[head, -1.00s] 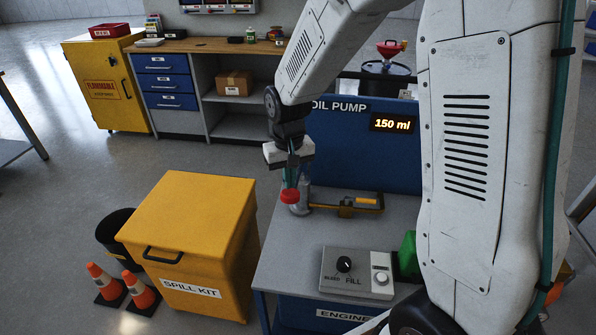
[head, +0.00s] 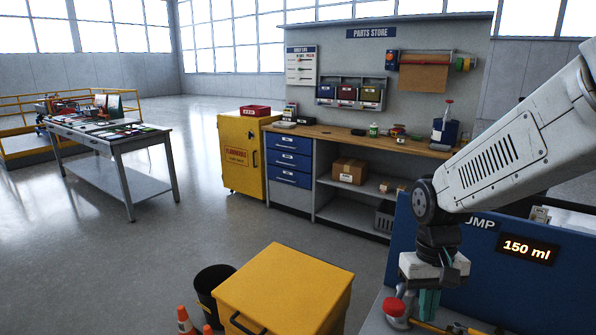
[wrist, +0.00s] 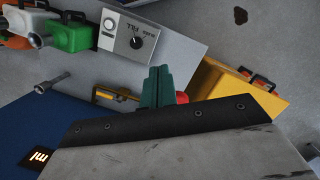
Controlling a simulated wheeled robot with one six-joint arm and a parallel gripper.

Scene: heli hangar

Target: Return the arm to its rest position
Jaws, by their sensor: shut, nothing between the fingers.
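My gripper (head: 429,303) hangs from my arm at the lower right of the head view, with its teal fingers pointing down and together. In the wrist view the gripper (wrist: 157,88) shows its teal fingers side by side, with nothing held between them. It is over the grey-topped oil pump bench, in front of the blue panel (head: 480,240) whose display (head: 528,249) reads 150 ml. A red round part (head: 396,308) shows beside the fingers; it also shows in the wrist view (wrist: 182,98). I cannot tell whether they touch. The fingertips' height over the bench is unclear.
A yellow bin (head: 285,290) stands left of the bench, with a black bucket (head: 210,285) and orange cones (head: 186,322) beside it. In the wrist view a control box (wrist: 130,38) and green can (wrist: 70,33) lie beyond the fingers. Floor at the left is open.

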